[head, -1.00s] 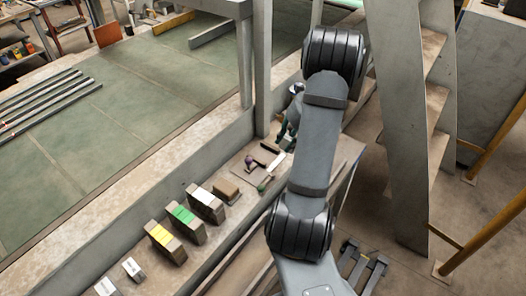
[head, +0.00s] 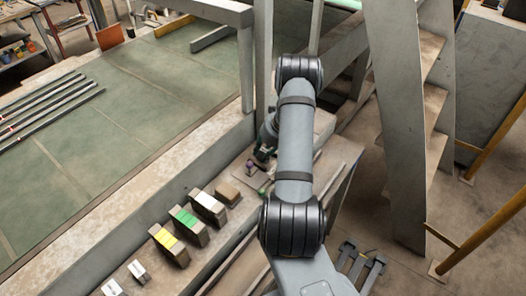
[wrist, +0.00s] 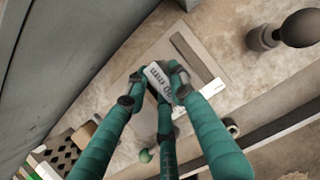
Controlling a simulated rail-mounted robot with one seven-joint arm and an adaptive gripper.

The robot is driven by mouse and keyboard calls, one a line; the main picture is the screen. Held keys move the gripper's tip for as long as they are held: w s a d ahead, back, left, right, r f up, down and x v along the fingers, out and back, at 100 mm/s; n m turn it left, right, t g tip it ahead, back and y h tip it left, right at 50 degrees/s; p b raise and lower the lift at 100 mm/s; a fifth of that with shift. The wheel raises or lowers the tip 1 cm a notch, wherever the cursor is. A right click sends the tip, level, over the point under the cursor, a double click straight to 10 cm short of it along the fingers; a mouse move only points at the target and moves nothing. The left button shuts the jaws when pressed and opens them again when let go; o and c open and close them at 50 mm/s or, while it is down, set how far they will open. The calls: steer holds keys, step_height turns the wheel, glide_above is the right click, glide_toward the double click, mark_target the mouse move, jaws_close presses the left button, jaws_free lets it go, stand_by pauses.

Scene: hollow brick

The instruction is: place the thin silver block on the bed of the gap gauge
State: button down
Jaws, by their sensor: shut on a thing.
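My gripper (wrist: 156,92) is shut on the thin silver block (wrist: 158,74), a small pale block with dark lettering that sticks out past the fingertips in the wrist view. In the head view my gripper (head: 262,156) is at the gap gauge and hides much of it, and the held block cannot be made out there. The gap gauge (wrist: 215,88) lies below and beyond the fingertips in the wrist view, a flat plate with a pale bar across it. Whether the block touches the gauge bed cannot be told.
Blocks marked white (head: 208,205), green (head: 187,222) and yellow (head: 167,243) stand in a row on the ledge, near a brown block (head: 228,192). Two small silver blocks (head: 138,270) lie at the lower left. A dark round knob (wrist: 298,28) stands upper right in the wrist view.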

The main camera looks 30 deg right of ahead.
steer(key=shift+f, duration=0.1)
steer(key=c, duration=1.8)
jaws_free()
steer(key=shift+o, duration=0.2)
steer(key=shift+s+d+r, duration=0.1)
steer(key=shift+r, duration=0.35)
steer(key=v, duration=1.1)
steer(key=shift+s+b, duration=0.2)
steer(key=shift+b, duration=0.25)
steer(key=shift+r, duration=0.15)
